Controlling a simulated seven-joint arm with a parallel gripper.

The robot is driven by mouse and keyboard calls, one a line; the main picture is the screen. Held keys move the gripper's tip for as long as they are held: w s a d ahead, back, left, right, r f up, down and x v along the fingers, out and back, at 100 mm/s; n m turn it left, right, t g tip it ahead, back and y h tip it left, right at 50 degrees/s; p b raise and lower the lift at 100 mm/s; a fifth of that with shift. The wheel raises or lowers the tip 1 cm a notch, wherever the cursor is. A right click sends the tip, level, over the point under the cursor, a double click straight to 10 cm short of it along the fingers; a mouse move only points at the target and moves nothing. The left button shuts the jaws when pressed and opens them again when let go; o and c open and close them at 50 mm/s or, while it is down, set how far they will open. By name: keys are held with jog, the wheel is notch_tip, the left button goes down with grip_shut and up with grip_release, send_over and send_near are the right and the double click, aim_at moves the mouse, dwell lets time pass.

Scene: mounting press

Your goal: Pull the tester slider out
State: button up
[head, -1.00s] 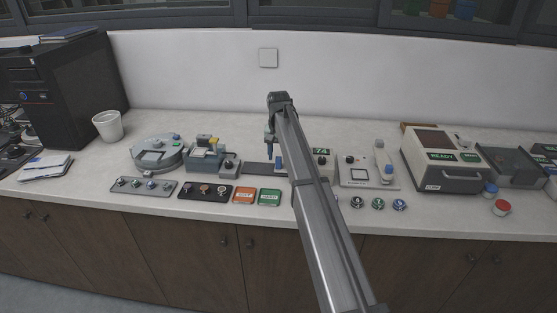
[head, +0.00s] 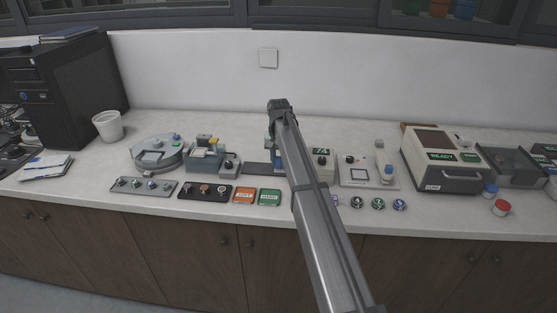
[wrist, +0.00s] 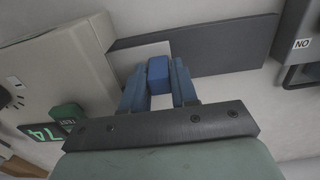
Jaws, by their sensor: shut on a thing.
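The tester (head: 320,162) is a pale box with a green display reading 74, right of my arm in the head view. In the wrist view its pale body (wrist: 62,75) fills the left side, with a green TEST button. A blue block (wrist: 158,75), apparently the slider's handle, stands at a light plate (wrist: 137,54) beside the tester. My gripper (wrist: 158,82) has a blue finger on each side of the block and is shut on it. A dark flat strip (wrist: 225,45) runs away to the right.
Left of the dark strip (head: 258,169) stands a small grey machine (head: 206,158). An orange tray (head: 244,195) and a green tray (head: 269,197) lie in front. A flat white instrument (head: 360,172) is right of the tester. The counter behind is mostly clear.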

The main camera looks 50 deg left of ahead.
grip_shut()
jog(key=s+a, duration=0.8)
jog(key=shift+s+a, duration=0.2)
jog(key=shift+a, duration=0.05)
jog(key=o, duration=0.7)
grip_release()
jog(key=shift+s, duration=0.1)
jog(key=shift+a+r, duration=0.1)
jog(key=shift+r, duration=0.05)
jog(key=shift+r, duration=3.9)
